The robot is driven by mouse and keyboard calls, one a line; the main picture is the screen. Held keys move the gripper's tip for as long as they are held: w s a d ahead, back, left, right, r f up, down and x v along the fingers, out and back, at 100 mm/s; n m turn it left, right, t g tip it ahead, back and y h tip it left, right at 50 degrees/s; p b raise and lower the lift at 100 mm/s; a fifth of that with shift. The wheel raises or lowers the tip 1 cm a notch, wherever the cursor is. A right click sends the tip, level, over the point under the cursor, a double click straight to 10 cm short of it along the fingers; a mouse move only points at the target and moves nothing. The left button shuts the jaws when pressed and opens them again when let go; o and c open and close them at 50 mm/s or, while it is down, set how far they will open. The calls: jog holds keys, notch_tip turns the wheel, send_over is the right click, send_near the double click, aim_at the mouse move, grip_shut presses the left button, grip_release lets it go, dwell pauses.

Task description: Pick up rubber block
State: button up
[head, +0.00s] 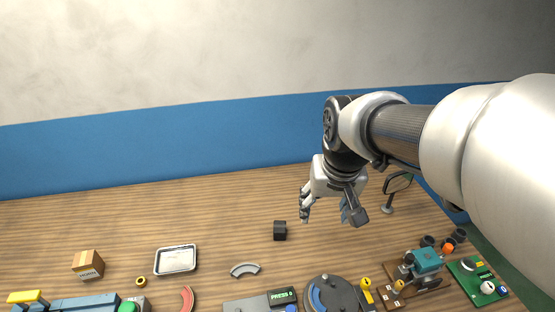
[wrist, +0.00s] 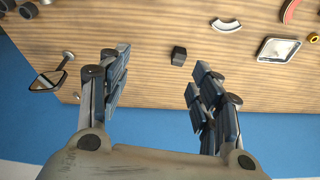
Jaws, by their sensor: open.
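The rubber block (head: 279,230) is a small black cube lying on the wooden table in the head view, left of my gripper. My gripper (head: 324,214) is open and above the table, to the right of the block. In the wrist view the black block (wrist: 179,56) lies on the wood beyond and between the two spread fingers of my gripper (wrist: 160,85), nearer the right finger. Nothing is between the fingers, and the block is apart from them.
A grey curved piece (head: 245,270) and a metal tray (head: 176,259) lie left of the block. A cardboard box (head: 88,265) is farther left. A round dial device (head: 332,295) and a teal machine (head: 426,262) stand at the front. A mirror on a stand (head: 397,183) is at right. Wood around the block is clear.

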jog(key=w+a+f+p, duration=0.2)
jog(key=w+a+p, duration=0.1)
jog(key=w, duration=0.5)
jog(key=g+p, duration=0.1)
jog(key=p, duration=0.2)
send_near(280, 226)
jog(key=shift+g, duration=0.3)
jog(key=f+b, duration=0.1)
jog(key=f, duration=0.1)
jog(key=w+f+b, duration=0.1)
jog(key=f, duration=0.1)
jog(key=shift+f, duration=0.15)
jog(key=shift+w+a+f+b, duration=0.15)
jog(key=shift+f+b, duration=0.1)
jog(key=shift+f, duration=0.75)
jog(key=shift+w+d+f+b, duration=0.1)
jog(key=shift+f+b, duration=0.1)
jog(key=shift+f, duration=0.85)
jog(key=shift+w+a+f+b, duration=0.15)
jog(key=shift+f+b, duration=0.1)
jog(key=shift+f, duration=0.75)
jog(key=shift+c, duration=0.5)
jog(key=c, duration=1.1)
